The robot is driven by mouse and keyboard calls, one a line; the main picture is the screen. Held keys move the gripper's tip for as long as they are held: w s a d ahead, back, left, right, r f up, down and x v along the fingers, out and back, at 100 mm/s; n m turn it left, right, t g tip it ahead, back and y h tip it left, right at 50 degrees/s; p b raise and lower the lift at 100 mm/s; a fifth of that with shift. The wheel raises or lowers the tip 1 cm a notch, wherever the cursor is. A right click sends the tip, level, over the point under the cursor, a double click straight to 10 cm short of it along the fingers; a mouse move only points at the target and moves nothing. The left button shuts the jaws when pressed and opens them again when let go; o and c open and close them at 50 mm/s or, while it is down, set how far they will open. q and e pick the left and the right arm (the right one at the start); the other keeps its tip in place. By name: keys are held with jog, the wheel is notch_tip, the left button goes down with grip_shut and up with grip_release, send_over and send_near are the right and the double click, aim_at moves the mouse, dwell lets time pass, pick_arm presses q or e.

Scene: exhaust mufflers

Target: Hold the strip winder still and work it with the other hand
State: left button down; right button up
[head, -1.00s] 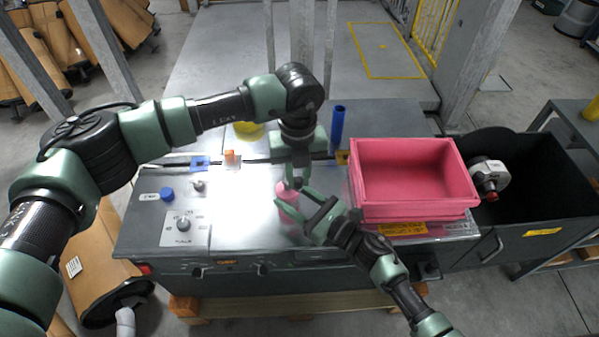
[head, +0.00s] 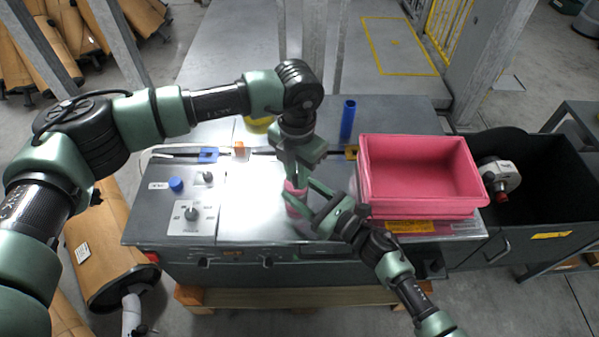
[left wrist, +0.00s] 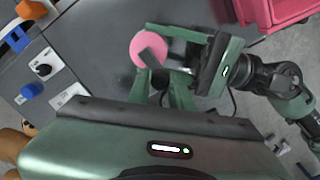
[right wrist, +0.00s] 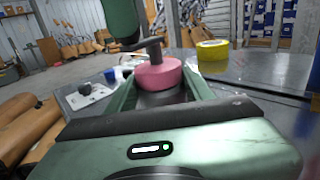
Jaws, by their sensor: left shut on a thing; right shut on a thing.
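The strip winder is a pink disc (right wrist: 158,75) with a dark crank bar (right wrist: 148,46) on top and a dark round body (right wrist: 162,98) below. In the head view its pink part (head: 294,197) is partly covered by my grippers. My right gripper (head: 303,197) is shut on the body from the front right, one finger on each side in the right wrist view. My left gripper (head: 296,181) comes down from above and is shut on the crank's dark knob (left wrist: 160,77), beside the pink disc in the left wrist view. The winder looks upright.
A pink bin (head: 420,175) stands close on the right of the bench (head: 245,215). A blue cylinder (head: 347,119) and a yellow roll (right wrist: 212,56) stand behind. A control panel with knobs (head: 192,214) is on the left. A black bin (head: 535,205) is far right.

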pick_arm(q)
jog(key=shift+a+m, duration=0.15)
jog(key=shift+m, duration=0.25)
jog(key=c, duration=1.3)
grip_release()
jog(key=shift+o, duration=0.2)
jog(key=shift+r, duration=0.15)
notch_tip(320, 180, up, 12)
